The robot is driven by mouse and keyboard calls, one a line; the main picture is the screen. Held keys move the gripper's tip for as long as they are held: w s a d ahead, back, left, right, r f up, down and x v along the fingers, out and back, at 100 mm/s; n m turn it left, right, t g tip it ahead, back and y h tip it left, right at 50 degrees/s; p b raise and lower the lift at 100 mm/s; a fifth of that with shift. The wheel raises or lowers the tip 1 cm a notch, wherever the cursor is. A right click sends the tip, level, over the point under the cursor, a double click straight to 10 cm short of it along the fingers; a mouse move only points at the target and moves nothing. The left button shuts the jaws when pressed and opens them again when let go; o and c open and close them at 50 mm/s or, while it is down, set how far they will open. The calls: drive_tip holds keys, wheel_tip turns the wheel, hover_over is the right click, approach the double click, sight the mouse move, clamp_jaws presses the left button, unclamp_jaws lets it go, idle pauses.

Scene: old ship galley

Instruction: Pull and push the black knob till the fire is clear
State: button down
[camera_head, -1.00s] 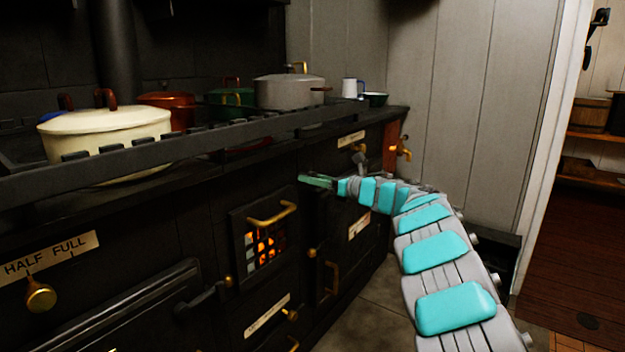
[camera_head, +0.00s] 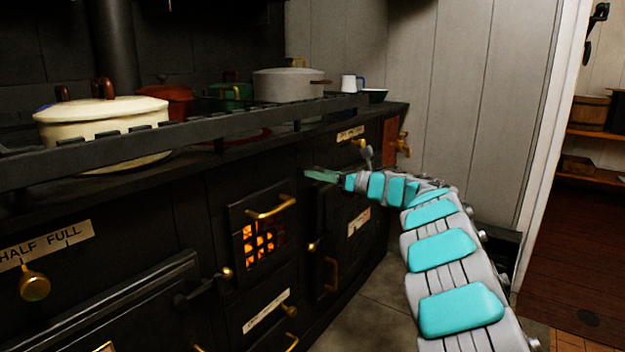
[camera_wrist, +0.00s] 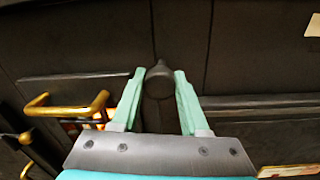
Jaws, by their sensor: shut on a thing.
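The black knob (camera_wrist: 159,78) shows in the wrist view as a dark rounded end on a shaft, standing out from the black stove front. My gripper (camera_wrist: 160,82) has its two green fingers on either side of the knob and is shut on it. In the head view my gripper (camera_head: 322,175) reaches the stove front above and right of the fire door; the knob is hidden there. The fire (camera_head: 258,243) glows orange behind a barred door (camera_head: 262,230) with a brass handle (camera_head: 271,207).
A rail (camera_head: 200,128) runs along the stove's top front edge. Behind it stand a cream pot (camera_head: 105,122), a grey pot (camera_head: 290,84) and other pots. Brass knobs and handles stick out from the stove front. Floor (camera_head: 370,322) is clear beside my arm.

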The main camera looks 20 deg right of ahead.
drive_tip(key=b+v, duration=0.2)
drive_tip(key=v, duration=0.2)
drive_tip(key=shift+s, duration=0.2)
drive_tip(key=shift+c, duration=2.2)
unclamp_jaws()
drive_tip(key=shift+s+d, duration=0.1)
drive_tip(key=shift+d, duration=0.05)
drive_tip(key=v, duration=0.7)
drive_tip(key=shift+s, duration=0.2)
drive_tip(key=shift+d, duration=0.15)
